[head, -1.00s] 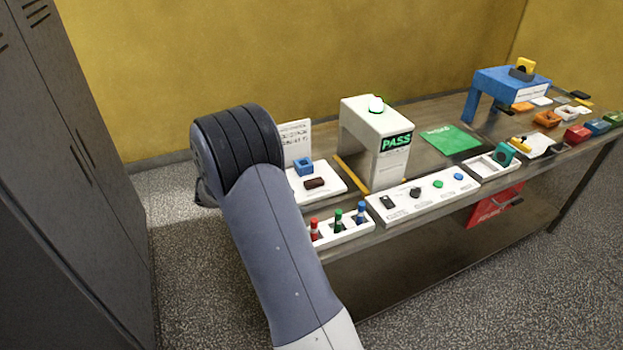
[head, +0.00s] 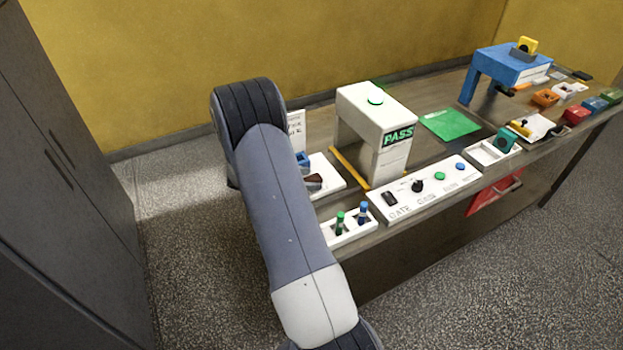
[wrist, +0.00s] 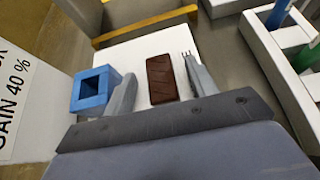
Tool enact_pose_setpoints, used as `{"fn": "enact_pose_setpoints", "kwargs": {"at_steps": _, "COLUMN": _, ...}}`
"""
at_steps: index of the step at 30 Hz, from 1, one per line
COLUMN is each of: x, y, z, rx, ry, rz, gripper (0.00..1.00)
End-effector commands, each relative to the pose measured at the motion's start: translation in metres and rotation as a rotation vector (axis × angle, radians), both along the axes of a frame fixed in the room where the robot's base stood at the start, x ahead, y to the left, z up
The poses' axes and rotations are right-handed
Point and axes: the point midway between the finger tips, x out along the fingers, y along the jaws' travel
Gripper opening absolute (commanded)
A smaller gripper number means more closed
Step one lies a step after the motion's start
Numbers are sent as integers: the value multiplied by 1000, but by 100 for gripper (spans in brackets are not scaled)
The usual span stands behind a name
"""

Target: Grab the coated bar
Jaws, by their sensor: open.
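The coated bar (wrist: 161,80) is dark brown with slanted ridges. It lies on a white board (wrist: 141,56) on the bench. In the head view the bar (head: 314,181) shows at the edge of my arm, partly hidden. My gripper (wrist: 157,75) is open in the wrist view, one finger on the left of the bar and one on the right. Small gaps show between the bar and both fingers; I cannot tell the height of the fingertips over the board. My arm hides the gripper in the head view.
A blue square block with a hole (wrist: 93,91) sits just left of the left finger. A yellow strip (wrist: 145,26) edges the board towards the white PASS arch (head: 378,110). A white rack with green and blue bottles (head: 349,228) stands close by on the right.

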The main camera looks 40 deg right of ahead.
Motion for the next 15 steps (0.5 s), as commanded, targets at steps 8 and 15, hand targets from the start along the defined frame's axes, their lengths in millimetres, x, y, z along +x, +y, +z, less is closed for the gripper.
{"fn": "enact_pose_setpoints", "kwargs": {"at_steps": 8, "x": 0, "y": 0, "z": 0, "rx": 0, "ry": 0, "rz": 0, "gripper": 39}}
{"fn": "enact_pose_setpoints", "kwargs": {"at_steps": 15, "x": 0, "y": 1, "z": 0, "rx": 0, "ry": 0, "rz": 0, "gripper": 19}}
